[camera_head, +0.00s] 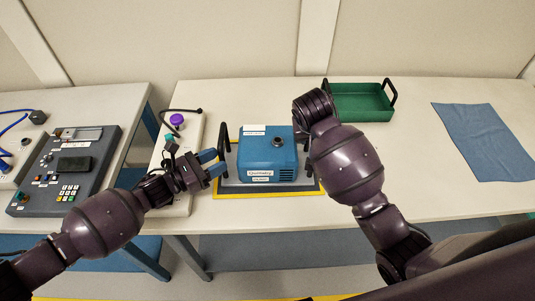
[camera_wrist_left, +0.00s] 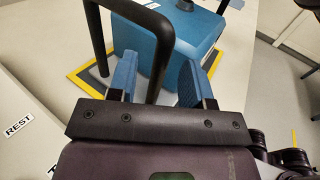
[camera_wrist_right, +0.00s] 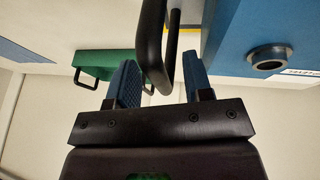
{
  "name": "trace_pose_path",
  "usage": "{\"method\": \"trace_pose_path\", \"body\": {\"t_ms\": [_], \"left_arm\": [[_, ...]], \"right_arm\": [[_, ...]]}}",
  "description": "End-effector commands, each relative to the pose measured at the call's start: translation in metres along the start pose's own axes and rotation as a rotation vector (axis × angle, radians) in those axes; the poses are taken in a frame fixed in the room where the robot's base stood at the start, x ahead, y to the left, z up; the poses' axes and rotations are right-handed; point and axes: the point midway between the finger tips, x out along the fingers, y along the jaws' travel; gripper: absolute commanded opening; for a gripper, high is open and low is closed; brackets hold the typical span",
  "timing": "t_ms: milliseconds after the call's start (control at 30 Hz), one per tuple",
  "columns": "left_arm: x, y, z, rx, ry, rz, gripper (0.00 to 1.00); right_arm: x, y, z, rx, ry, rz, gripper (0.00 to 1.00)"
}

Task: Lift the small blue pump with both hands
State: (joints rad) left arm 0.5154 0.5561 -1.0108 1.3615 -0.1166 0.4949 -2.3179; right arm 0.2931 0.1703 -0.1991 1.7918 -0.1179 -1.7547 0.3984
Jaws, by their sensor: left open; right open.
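The small blue pump (camera_head: 268,160) stands upright on a grey mat with a yellow border (camera_head: 250,192) on the table. It has a black handle on each side; the left handle (camera_head: 223,138) shows in the head view, and the right one is mostly hidden by my right arm. My left gripper (camera_head: 212,163) is open, with the left handle (camera_wrist_left: 160,50) between its blue fingers (camera_wrist_left: 155,82) in the left wrist view. My right gripper (camera_wrist_right: 160,85) is open, with the right handle (camera_wrist_right: 152,45) between its fingers in the right wrist view. The pump (camera_wrist_right: 240,40) is beside it.
A green tray (camera_head: 360,103) with black handles stands behind my right arm. A blue cloth (camera_head: 484,140) lies at the right. A grey control panel (camera_head: 68,170) is on the left table. A purple knob (camera_head: 177,118) is left of the pump. The table front right is clear.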

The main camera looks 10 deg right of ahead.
Motion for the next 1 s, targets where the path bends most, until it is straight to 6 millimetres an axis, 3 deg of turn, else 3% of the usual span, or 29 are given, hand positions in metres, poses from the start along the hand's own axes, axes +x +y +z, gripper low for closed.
{"method": "trace_pose_path", "body": {"t_ms": [200, 600, 900, 1000], "left_arm": [[0.020, 0.000, 0.000, 0.000, 0.000, -0.001, 0.46], [0.024, 0.000, 0.000, 0.000, 0.000, 0.000, 0.46], [0.023, 0.000, 0.000, 0.000, 0.000, 0.000, 0.00], [0.023, 0.000, 0.000, 0.000, 0.000, 0.000, 0.00]], "right_arm": [[0.017, 0.000, 0.000, 0.000, 0.000, 0.000, 0.46], [0.021, 0.000, 0.000, 0.000, 0.001, 0.000, 0.46], [0.021, 0.000, 0.000, 0.000, 0.001, 0.000, 0.00], [0.021, 0.000, 0.000, 0.000, 0.001, 0.000, 0.00]]}}
